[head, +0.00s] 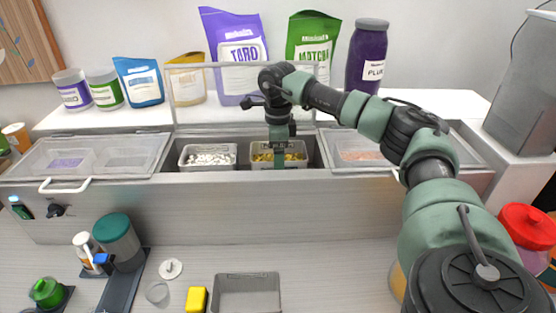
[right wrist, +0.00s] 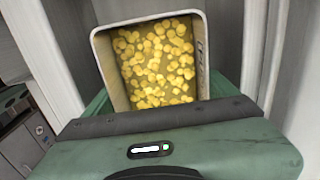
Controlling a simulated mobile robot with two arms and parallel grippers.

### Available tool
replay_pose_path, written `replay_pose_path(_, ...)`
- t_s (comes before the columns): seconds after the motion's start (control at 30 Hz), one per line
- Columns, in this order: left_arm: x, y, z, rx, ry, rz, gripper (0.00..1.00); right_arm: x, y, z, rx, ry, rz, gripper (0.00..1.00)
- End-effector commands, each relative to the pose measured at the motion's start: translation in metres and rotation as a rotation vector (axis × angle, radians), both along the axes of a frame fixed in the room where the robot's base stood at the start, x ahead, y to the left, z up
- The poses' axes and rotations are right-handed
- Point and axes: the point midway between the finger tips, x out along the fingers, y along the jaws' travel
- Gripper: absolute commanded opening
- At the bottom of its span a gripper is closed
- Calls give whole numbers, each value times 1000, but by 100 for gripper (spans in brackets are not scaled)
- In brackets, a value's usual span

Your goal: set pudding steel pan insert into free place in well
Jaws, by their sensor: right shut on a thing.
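The pudding steel pan insert (head: 297,156) is a small metal pan with yellow pieces in it. In the head view it is in the right half of the open well (head: 229,148); I cannot tell whether it rests on the bottom. My right gripper (head: 279,160) points down at its near side and is shut on it. In the right wrist view the pan (right wrist: 155,62) sits between pale well walls, slightly turned against them. The green gripper body hides its near edge. My left gripper is not in view.
A pan with white pieces (head: 208,163) stands beside it on the left in the well. Clear lids (head: 130,157) flank the opening, and a raised clear lid (head: 187,85) stands behind it. An empty grey tray (head: 246,292) and a yellow block (head: 196,299) are on the counter in front.

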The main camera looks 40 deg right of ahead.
Motion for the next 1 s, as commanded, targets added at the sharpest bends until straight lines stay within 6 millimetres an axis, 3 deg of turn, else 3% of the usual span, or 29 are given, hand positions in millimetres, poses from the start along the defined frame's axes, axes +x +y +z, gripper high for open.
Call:
replay_pose_path(0.4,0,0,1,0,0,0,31,1,0,-1,1,-3,0,14)
replay_pose_path(0.43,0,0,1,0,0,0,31,1,0,-1,1,-3,0,90)
replay_pose_path(0.47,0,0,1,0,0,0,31,1,0,-1,1,-3,0,98)
replay_pose_path(0.77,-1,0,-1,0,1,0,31,0,0,-1,-1,1,0,100)
replay_pose_path(1.0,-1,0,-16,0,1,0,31,2,1,32,0,-6,1,100)
